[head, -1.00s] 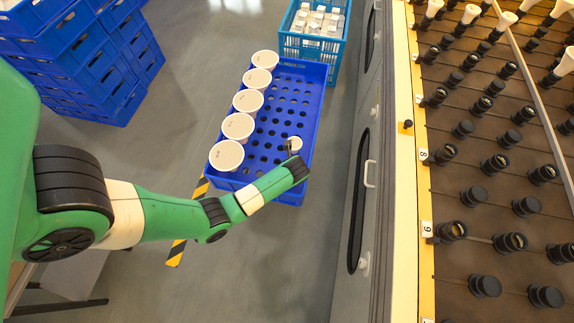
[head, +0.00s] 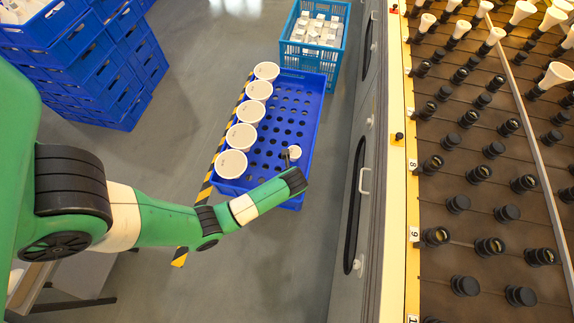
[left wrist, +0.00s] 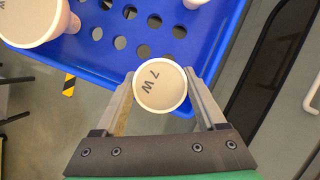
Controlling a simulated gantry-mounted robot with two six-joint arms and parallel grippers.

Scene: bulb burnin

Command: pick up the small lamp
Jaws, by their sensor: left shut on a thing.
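The small lamp (left wrist: 160,87) has a round white face marked "7 W" and sits between the fingers of my left gripper (left wrist: 161,100) in the left wrist view. The gripper is shut on it. In the head view the small lamp (head: 294,152) shows at the tip of my left gripper (head: 288,158), over the near right part of the blue perforated tray (head: 262,182). I cannot tell whether the lamp is clear of the tray. My right gripper is not in view.
Several larger white round lamps (head: 242,137) stand in a row along the tray's left side. A light-blue crate (head: 312,55) with white boxes stands behind it. Stacked blue crates (head: 90,60) are at the far left. A grey cabinet (head: 350,200) and socket rack (head: 490,180) are at the right.

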